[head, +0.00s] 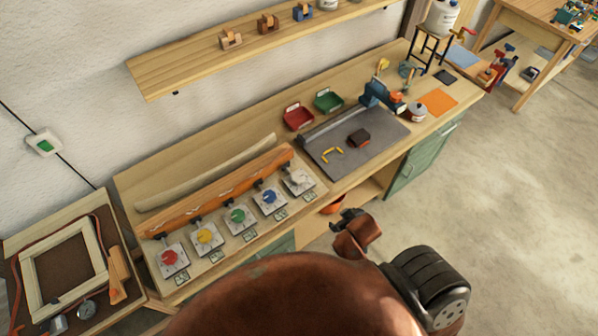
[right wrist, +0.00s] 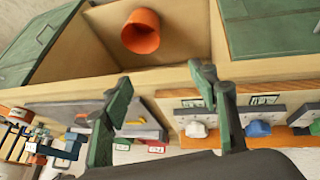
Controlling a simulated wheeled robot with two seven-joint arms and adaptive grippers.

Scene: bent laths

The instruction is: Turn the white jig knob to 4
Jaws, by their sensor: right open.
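The white jig knob (head: 299,177) sits on a pale square plate at the right end of a row of knobs on the bench. It also shows in the right wrist view (right wrist: 197,130), beyond the fingers and left of the blue knob (right wrist: 258,128). The number it points to is too small to read. My right gripper (head: 346,222) is open and empty, off the bench's front edge, to the right of and nearer than the white knob. Its two green fingers (right wrist: 162,90) stand wide apart and touch nothing. My left gripper is not in view.
Red (head: 169,257), yellow (head: 204,236), green (head: 238,215) and blue (head: 269,196) knobs line up left of the white one. An orange-brown wooden beam (head: 215,195) runs behind them. A grey mat (head: 375,145) lies to the right. An orange pot (right wrist: 141,32) stands in the open shelf below.

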